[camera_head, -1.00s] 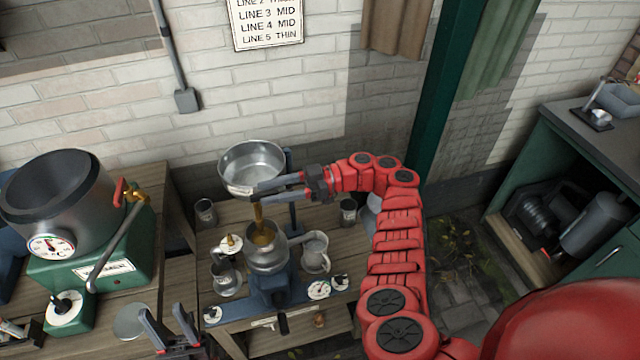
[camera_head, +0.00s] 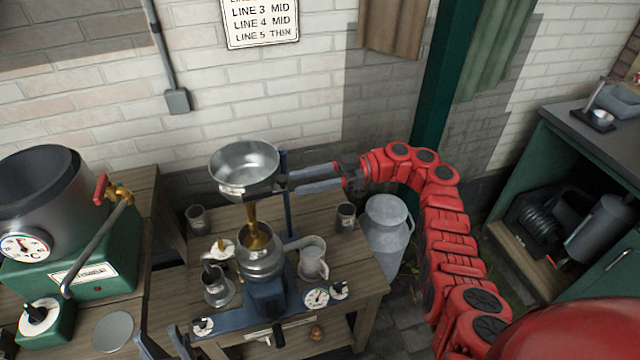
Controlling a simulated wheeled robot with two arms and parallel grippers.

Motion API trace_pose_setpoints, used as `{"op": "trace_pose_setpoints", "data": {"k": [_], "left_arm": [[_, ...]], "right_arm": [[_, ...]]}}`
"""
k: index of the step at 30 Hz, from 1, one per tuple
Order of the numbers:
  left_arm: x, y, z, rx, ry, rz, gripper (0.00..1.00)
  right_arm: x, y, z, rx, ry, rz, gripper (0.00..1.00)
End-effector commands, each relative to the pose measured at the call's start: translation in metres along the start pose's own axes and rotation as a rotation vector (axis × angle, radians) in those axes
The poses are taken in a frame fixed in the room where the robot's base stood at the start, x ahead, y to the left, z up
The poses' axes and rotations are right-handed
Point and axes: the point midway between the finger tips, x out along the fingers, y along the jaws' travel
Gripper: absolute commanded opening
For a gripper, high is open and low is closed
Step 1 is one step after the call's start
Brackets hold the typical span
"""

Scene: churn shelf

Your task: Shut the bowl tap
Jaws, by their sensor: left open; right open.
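The steel bowl (camera_head: 245,162) stands raised on a blue post (camera_head: 287,205) over the middle table. An amber stream (camera_head: 254,218) runs from under the bowl into a small steel vessel (camera_head: 260,255) below it. The bowl tap itself is not clear; the area under the rim is dark and small. My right gripper (camera_head: 291,183) is open and empty, its fingers pointing left, just right of the bowl's lower side. My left gripper (camera_head: 162,345) is open at the bottom edge, partly cut off, low and left of the middle table's front.
A green machine (camera_head: 90,270) with a dark pot and a red-handled brass tap (camera_head: 104,190) stands on the left. Metal jugs and cups (camera_head: 313,260) surround the small vessel. A milk can (camera_head: 386,230) stands right of the table, beside my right arm.

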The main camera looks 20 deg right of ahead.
Motion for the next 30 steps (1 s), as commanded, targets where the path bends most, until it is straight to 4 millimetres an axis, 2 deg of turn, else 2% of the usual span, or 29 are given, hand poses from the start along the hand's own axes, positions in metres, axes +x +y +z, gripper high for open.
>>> {"op": "trace_pose_setpoints", "data": {"k": [1, 6, 12, 30], "left_arm": [[-0.007, 0.000, 0.001, 0.000, 0.000, 0.000, 0.45], [-0.013, 0.001, 0.002, 0.000, 0.000, 0.000, 0.45], [-0.017, 0.001, 0.003, 0.000, 0.000, 0.000, 0.45], [-0.017, 0.001, 0.003, 0.000, 0.000, 0.000, 0.45]], "right_arm": [[-0.006, -0.001, 0.002, -0.004, -0.005, 0.003, 0.46], [-0.021, 0.002, 0.000, -0.004, -0.001, 0.001, 0.46], [-0.030, 0.000, 0.001, -0.001, -0.003, -0.002, 0.46], [-0.027, -0.001, 0.000, -0.019, 0.013, -0.004, 0.46]]}}
